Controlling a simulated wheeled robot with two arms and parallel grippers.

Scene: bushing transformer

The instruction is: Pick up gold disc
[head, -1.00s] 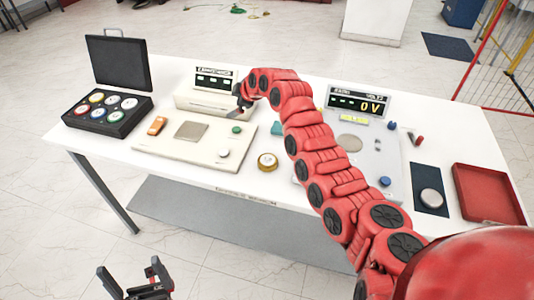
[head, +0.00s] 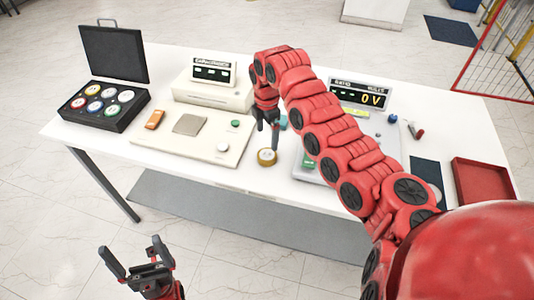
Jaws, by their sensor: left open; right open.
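The gold disc (head: 267,157) is a small round piece with a gold rim and pale top. It lies on the white table (head: 225,181) near the front edge, right of the beige panel. My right gripper (head: 268,130) points down just above and behind the disc; its jaws are open and empty, and I cannot tell if a fingertip touches the disc. My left gripper (head: 133,256) is open and empty, low in front of the table, over the floor.
An open black case (head: 104,124) with several coloured discs stands at the left. The beige panel (head: 176,151) has an orange item (head: 155,119) and a grey plate (head: 190,124). A voltage display (head: 358,94) and a red tray (head: 484,180) are at the right.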

